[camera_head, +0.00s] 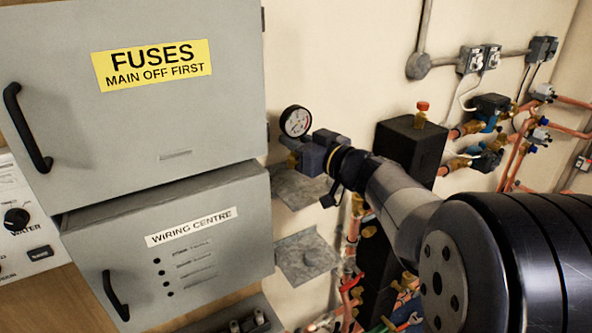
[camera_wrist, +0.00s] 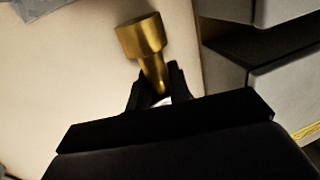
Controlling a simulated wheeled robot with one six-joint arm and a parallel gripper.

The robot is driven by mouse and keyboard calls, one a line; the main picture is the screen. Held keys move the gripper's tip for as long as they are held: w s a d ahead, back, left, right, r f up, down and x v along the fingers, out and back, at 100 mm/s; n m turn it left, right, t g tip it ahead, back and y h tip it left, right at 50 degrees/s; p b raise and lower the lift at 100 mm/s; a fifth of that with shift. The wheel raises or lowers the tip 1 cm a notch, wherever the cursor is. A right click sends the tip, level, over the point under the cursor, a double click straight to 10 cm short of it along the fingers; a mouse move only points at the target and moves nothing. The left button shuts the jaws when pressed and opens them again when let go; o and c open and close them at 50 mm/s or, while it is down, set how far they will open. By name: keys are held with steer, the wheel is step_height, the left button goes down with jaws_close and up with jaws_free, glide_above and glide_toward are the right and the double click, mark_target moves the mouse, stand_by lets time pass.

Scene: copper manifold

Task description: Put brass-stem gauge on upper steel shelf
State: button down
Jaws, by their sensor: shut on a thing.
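The brass-stem gauge (camera_head: 296,121) has a round white dial with a black rim and stands roughly upright. My gripper (camera_head: 303,152) is shut on the gauge below its dial. In the wrist view, the brass stem (camera_wrist: 142,38) sticks out from between my dark fingers (camera_wrist: 158,88); the dial is hidden there. The upper steel shelf (camera_head: 299,190) is a grey plate on the wall, below my gripper in the head view. Its left part is hidden by the cabinets. I see nothing standing on its visible part. The gap between gauge and shelf is hard to judge.
A lower steel shelf (camera_head: 306,256) sits beneath the upper one. The grey fuses cabinet (camera_head: 140,120) and wiring centre box (camera_head: 175,250) stand close at left. A black block (camera_head: 408,150) with a red-topped brass fitting and copper pipes (camera_head: 515,150) are at right.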

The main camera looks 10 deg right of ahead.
steer(key=shift+f+b, duration=0.3)
steer(key=shift+f, duration=2.65)
steer(key=shift+f, duration=0.15)
steer(key=c, duration=1.3)
jaws_free()
steer(key=shift+s+d, duration=0.15)
steer(key=shift+s, duration=0.05)
steer(key=b+v, duration=0.1)
steer(key=v, duration=1)
steer(key=shift+s, duration=0.25)
steer(key=shift+d, duration=0.1)
